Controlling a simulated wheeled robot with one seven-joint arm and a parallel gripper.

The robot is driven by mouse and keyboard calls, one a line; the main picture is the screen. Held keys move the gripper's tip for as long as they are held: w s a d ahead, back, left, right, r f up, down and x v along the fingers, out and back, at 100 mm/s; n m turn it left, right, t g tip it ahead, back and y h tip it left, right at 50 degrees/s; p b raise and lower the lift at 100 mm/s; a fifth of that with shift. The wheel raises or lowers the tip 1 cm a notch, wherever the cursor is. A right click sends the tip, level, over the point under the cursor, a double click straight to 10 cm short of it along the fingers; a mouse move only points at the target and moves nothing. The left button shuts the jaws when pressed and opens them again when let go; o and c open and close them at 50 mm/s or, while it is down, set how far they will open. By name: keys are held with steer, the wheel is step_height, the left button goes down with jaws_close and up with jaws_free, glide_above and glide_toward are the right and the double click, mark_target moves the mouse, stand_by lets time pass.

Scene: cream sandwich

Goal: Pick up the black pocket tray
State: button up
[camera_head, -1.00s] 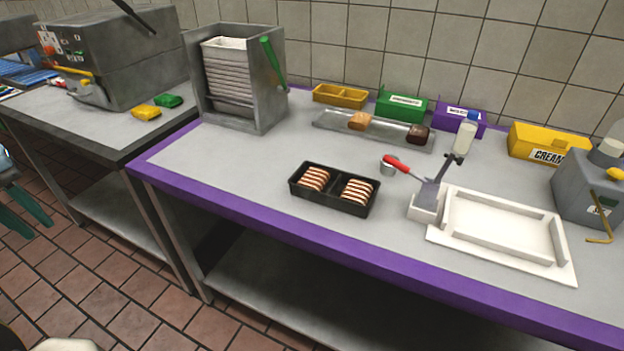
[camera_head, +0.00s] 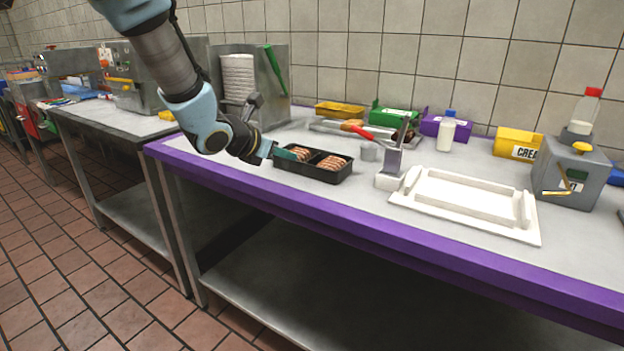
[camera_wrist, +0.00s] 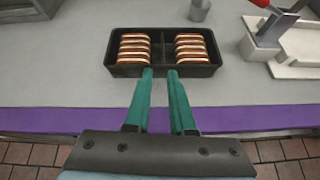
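The black pocket tray (camera_head: 318,185) stands on the purple-edged counter with a stack of brown-and-cream slices in each of its two pockets. It also shows in the wrist view (camera_wrist: 163,36), where a divider runs between the pockets. My gripper (camera_head: 280,153) is at the tray's left end in the head view. In the wrist view my gripper (camera_wrist: 160,72) has two teal fingers, apart with a narrow gap, their tips at the tray's near wall and in line with the divider. I cannot tell whether the tips touch the wall.
A white frame tray (camera_head: 465,207) lies further right. A rack of white trays (camera_head: 238,78) stands behind my arm. The counter's purple front edge (camera_head: 400,245) is close.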

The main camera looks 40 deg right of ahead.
mark_target(311, 159)
steer(key=shift+s+d+f+n+t, duration=0.15)
steer(key=shift+d+f+n, duration=0.1)
steer(key=shift+d, duration=0.25)
steer(key=shift+w+d+f+n+t, duration=0.15)
steer(key=shift+d+n, duration=0.1)
steer(key=shift+d, duration=0.25)
steer(key=p+x, duration=0.1)
steer(key=x, duration=0.5)
steer(key=shift+s+d+r+p, duration=0.15)
steer(key=shift+d+r+p, duration=0.05)
steer(key=shift+p, duration=0.2)
steer(key=shift+p+x, duration=0.8)
steer(key=shift+x, duration=1.3)
steer(key=shift+c, duration=0.4)
jaws_close()
